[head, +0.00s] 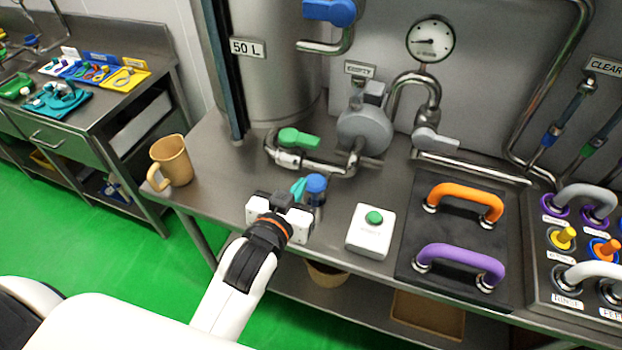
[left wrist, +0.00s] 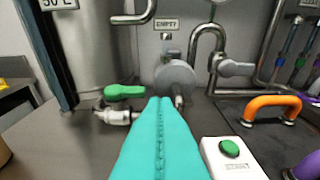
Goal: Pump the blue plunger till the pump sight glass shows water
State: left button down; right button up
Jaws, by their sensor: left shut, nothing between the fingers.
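The blue plunger (head: 315,184) stands upright on the steel bench, with its blue cap on top. My left gripper (head: 298,187) has its teal fingers shut and empty, just left of the blue cap; I cannot tell if they touch it. In the left wrist view the shut fingers (left wrist: 160,125) fill the middle, and the plunger does not show there. The grey round pump (head: 364,131) stands behind, under a plate reading EMPTY (head: 359,68); it also shows in the left wrist view (left wrist: 174,77). I cannot make out water in any sight glass. My right gripper is not in view.
A green-handled valve (head: 298,138) and pipes lie behind the plunger. A white box with a green button (head: 374,218) stands to its right, then orange (head: 465,193) and purple (head: 460,257) handles on a black panel. A tan jug (head: 172,160) stands at the left.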

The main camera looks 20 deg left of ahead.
pick_arm(q)
jog(key=p, duration=0.2)
send_over(311, 189)
jog(key=shift+w+f, duration=0.25)
jog(key=shift+f, duration=0.5)
jog(key=f, duration=0.3)
jog(key=shift+s, duration=0.2)
jog(key=shift+s+f, duration=0.1)
jog(key=shift+f, duration=0.5)
notch_tip(311, 189, down, 4)
jog(key=shift+f+b, duration=0.1)
jog(key=shift+b, duration=1.05)
